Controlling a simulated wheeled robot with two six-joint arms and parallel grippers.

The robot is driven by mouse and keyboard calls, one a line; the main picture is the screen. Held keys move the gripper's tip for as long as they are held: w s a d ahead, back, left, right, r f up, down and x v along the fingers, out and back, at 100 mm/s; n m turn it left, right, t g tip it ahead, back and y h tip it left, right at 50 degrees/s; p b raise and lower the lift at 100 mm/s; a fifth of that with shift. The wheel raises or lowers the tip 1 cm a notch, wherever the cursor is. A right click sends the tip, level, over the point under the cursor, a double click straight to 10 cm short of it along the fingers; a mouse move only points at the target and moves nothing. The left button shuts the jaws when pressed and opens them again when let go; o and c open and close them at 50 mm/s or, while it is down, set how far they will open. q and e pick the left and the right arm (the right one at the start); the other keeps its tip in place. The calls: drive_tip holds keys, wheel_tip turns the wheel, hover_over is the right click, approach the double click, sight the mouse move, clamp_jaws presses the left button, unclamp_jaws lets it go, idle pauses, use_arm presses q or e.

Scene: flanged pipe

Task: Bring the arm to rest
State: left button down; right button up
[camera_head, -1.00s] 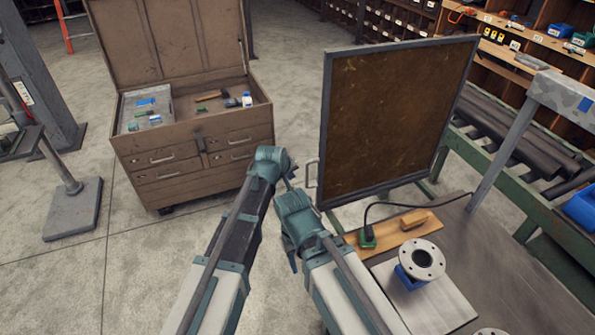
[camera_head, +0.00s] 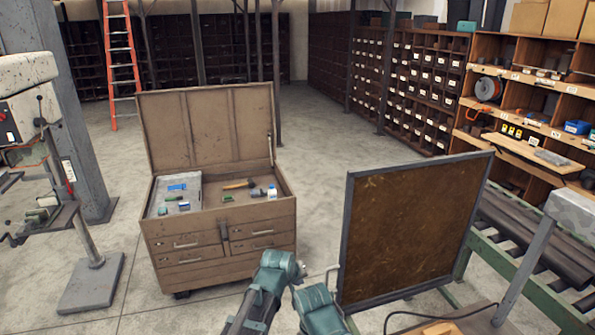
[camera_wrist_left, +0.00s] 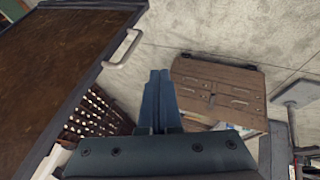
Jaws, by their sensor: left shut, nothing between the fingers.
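My left gripper (camera_wrist_left: 158,100) shows in the left wrist view, its two dark fingers shut together with nothing between them. In that view it points past the handle of the framed brown panel and towards the tool chest, touching neither as far as I can see. In the head view, teal joints of my arm (camera_head: 273,278) stand at the bottom middle, left of the brown panel; the gripper's fingers cannot be made out there. My right gripper is not in view.
The framed brown panel (camera_head: 410,228) stands right of my arm. A brown tool chest (camera_head: 215,225) with open lid stands ahead on the left. A wooden board (camera_head: 455,322) and a black cable (camera_head: 430,309) show at the bottom right. Open concrete floor (camera_head: 325,165) lies beyond.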

use_arm(q)
drive_tip(key=s+a+f+m+g+y, duration=0.1)
drive_tip(key=s+a+f+m+g, duration=0.15)
drive_tip(key=s+a, duration=0.6)
drive_tip(key=s+a+f+m+g+y, duration=0.2)
drive_tip(key=s+a+g, duration=0.1)
drive_tip(key=s+a, duration=0.6)
drive_tip(key=s+d+f+m+b, duration=0.3)
drive_tip(key=s+d+f+b, duration=0.1)
drive_tip(key=d+f+b, duration=0.5)
drive_tip(key=shift+s+d+f+g+y+b, duration=0.3)
drive_tip(key=shift+s+d+g+y+b, duration=0.15)
drive_tip(key=shift+d+b, duration=0.25)
